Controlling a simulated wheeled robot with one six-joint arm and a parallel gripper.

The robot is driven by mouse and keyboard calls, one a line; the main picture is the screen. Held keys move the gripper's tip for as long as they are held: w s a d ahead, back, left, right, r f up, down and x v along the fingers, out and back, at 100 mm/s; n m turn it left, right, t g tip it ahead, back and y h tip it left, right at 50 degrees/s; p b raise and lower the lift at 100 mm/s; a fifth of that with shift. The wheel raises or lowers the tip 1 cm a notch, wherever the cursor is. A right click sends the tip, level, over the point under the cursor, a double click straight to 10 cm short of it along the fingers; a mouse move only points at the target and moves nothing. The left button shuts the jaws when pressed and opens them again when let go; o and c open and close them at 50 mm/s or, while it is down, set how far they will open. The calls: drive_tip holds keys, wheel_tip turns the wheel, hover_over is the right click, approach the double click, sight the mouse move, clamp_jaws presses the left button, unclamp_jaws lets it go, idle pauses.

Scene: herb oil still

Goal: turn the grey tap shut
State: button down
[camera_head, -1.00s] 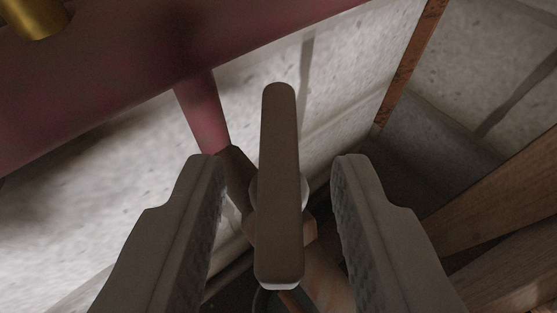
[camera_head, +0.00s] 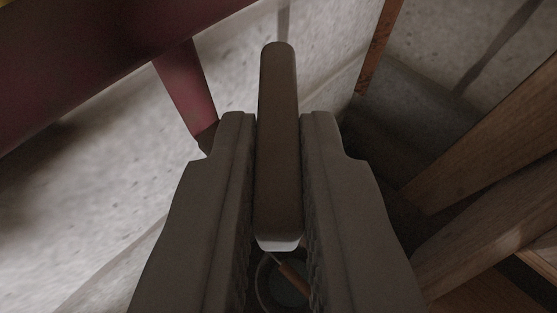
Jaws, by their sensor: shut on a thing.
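The grey tap shows as a long grey-brown bar handle (camera_head: 278,150) in the middle of the view, running up and down the picture. My gripper (camera_head: 279,125) is shut on this handle, one finger on each side. The handle's upper end sticks out beyond the fingertips. The fingers and handle hide the tap's body. A dark red pipe (camera_head: 187,90) comes down toward the tap from the upper left.
A large dark red vessel (camera_head: 90,60) fills the upper left. Pale speckled stone (camera_head: 120,170) lies behind. Wooden beams (camera_head: 490,180) stand close on the right. A round rim (camera_head: 266,285) shows partly below the handle.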

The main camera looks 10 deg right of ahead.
drive_tip(key=c, duration=1.5)
unclamp_jaws()
drive_tip(key=shift+o, duration=0.2)
drive_tip(key=v, duration=1.7)
drive_tip(key=shift+s+r, duration=0.15)
drive_tip(key=shift+s, duration=0.05)
